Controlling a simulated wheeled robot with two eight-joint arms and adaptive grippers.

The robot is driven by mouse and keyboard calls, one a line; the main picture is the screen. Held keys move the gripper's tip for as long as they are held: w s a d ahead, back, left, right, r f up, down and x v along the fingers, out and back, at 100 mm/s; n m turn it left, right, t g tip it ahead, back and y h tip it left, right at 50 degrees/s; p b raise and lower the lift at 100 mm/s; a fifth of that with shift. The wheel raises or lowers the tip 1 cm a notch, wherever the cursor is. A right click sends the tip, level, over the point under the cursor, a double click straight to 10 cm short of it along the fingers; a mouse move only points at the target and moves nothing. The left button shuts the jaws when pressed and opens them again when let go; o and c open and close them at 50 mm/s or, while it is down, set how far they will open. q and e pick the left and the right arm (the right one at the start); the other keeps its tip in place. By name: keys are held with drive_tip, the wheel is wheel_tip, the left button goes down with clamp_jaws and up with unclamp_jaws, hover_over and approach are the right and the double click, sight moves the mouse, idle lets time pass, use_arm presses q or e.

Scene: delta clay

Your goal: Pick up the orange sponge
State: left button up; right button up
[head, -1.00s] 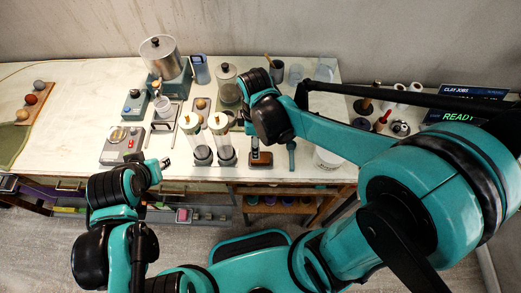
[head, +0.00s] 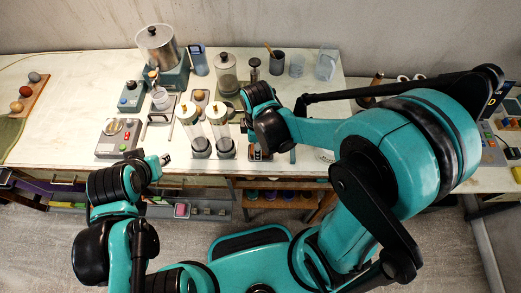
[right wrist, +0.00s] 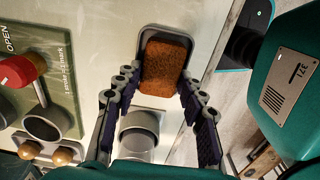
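The orange sponge (right wrist: 165,66) is a rust-orange block lying in a shallow grey tray (right wrist: 147,33) in the right wrist view. My right gripper (right wrist: 158,78) is open, with one finger on each side of the sponge's near part. I cannot tell whether the fingers touch it. In the head view my right gripper hangs over the front part of the table, and my arm hides the sponge there. My left gripper (head: 164,160) is by the table's front edge, away from the sponge; its fingers are too small to judge.
Two clear cylinders (head: 222,134) stand left of my right gripper. A scale (head: 118,138) sits further left. The table's left part has free room.

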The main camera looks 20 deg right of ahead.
drive_tip(key=shift+c, duration=1)
drive_tip(key=shift+r+p, duration=0.3)
drive_tip(key=shift+r, duration=0.4)
wheel_tip(320, 180, up, 3)
drive_tip(key=shift+r+p, duration=0.1)
drive_tip(key=shift+p, duration=0.6)
drive_tip(key=s+d+r+p, duration=0.3)
drive_tip(key=s+d+r, duration=0.3)
drive_tip(key=s+d, duration=0.2)
drive_tip(key=shift+s+r+p, duration=0.2)
drive_tip(key=shift+s+p, duration=0.05)
drive_tip(key=shift+p, duration=0.1)
drive_tip(key=o, duration=0.3)
drive_tip(key=c, duration=0.4)
drive_tip(key=shift+w, duration=0.1)
